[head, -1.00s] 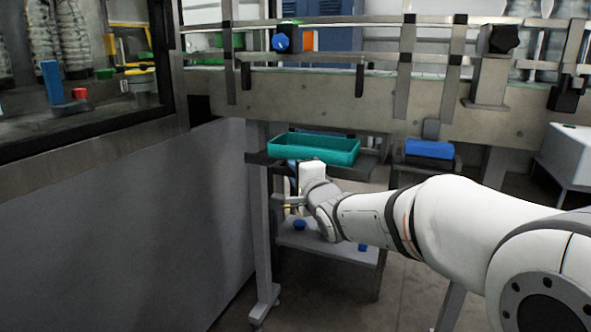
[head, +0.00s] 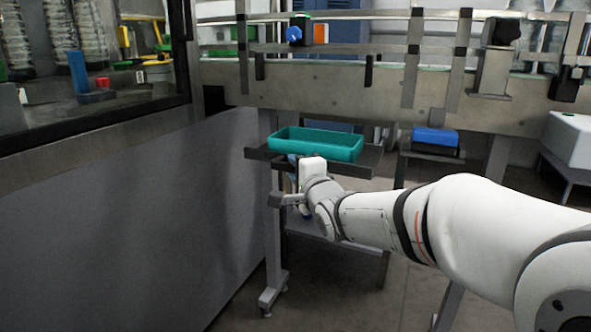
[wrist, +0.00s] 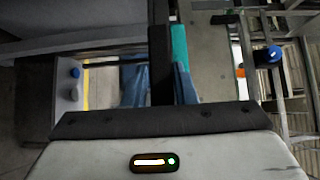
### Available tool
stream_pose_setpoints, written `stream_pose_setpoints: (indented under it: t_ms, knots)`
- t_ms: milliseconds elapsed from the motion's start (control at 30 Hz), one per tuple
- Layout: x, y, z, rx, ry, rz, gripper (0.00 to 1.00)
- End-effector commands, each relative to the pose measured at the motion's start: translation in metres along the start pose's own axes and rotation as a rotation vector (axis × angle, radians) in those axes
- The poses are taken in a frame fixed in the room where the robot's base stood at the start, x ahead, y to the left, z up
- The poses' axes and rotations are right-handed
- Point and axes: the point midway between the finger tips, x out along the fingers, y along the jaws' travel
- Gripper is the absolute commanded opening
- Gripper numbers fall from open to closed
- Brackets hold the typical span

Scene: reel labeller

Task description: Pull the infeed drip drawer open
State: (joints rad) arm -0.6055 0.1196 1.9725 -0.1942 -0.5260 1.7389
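The drip drawer is a dark tray (head: 370,160) below the conveyor, with a teal bin (head: 318,153) in it. Its dark front bar (head: 257,154) stands out to the left, past the grey leg. My gripper (head: 290,185) is at this front, below the bin's left end; its fingers are mostly hidden in the head view. The teal bin (wrist: 180,45) shows just behind the bar.
A second dark holder with a blue block (head: 436,136) hangs to the right. The conveyor beam (head: 330,95) runs above the drawer. A grey cabinet wall (head: 130,220) fills the left. A grey leg (head: 270,230) stands close to my gripper. Floor is open below.

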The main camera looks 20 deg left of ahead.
Motion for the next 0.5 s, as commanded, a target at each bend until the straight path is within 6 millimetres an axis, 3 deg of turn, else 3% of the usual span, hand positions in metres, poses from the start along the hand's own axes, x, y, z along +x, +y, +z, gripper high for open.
stream_pose_setpoints:
  t_ms: [200, 500]
  knots:
    - [0.0002, -0.0006, 0.0005, 0.0, -0.001, -0.002, 0.42]
    - [-0.0048, -0.0028, 0.0009, 0.0, -0.002, -0.004, 0.42]
